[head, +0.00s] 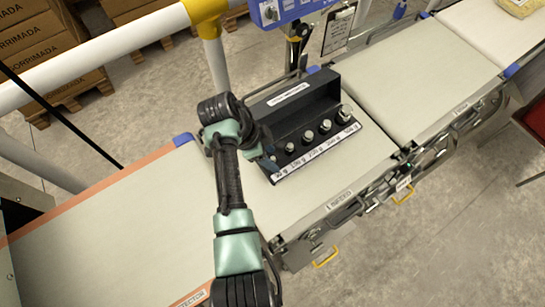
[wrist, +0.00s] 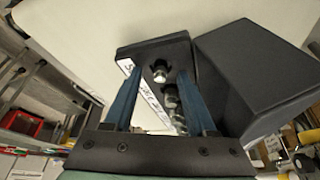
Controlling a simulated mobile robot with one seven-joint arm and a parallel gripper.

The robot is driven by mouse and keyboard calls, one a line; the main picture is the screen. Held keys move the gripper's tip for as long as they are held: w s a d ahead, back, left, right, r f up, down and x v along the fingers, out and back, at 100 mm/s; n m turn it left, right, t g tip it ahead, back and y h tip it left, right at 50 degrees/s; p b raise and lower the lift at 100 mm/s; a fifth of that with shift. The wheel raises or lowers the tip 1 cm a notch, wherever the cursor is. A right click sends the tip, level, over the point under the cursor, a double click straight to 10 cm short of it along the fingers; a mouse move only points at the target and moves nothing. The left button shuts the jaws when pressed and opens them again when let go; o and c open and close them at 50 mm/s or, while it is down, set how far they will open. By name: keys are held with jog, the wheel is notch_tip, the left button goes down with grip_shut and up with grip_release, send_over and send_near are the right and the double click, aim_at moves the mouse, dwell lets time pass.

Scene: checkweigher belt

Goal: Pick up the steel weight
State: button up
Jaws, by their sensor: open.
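Several steel weights stand upright in a row in a black holder (head: 335,144), sizes rising to the right in the head view; the largest weight (head: 345,113) is at the right end. A white label strip (head: 316,152) runs along its front. In the wrist view one knobbed weight (wrist: 160,72) shows between the fingertips, with another weight (wrist: 170,98) behind it, partly hidden. My gripper (wrist: 157,70) is open, its two blue fingers on either side of the row, holding nothing. In the head view my gripper (head: 268,160) is at the holder's left end, mostly hidden by my wrist.
A taller black block (head: 300,101) with a label rises behind the row; it also shows in the wrist view (wrist: 255,72). The holder sits on a pale belt (head: 375,150). The left belt (head: 110,240) is clear. A white rail (head: 110,45) and stacked boxes (head: 45,45) stand behind.

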grip_shut()
dwell(0.4)
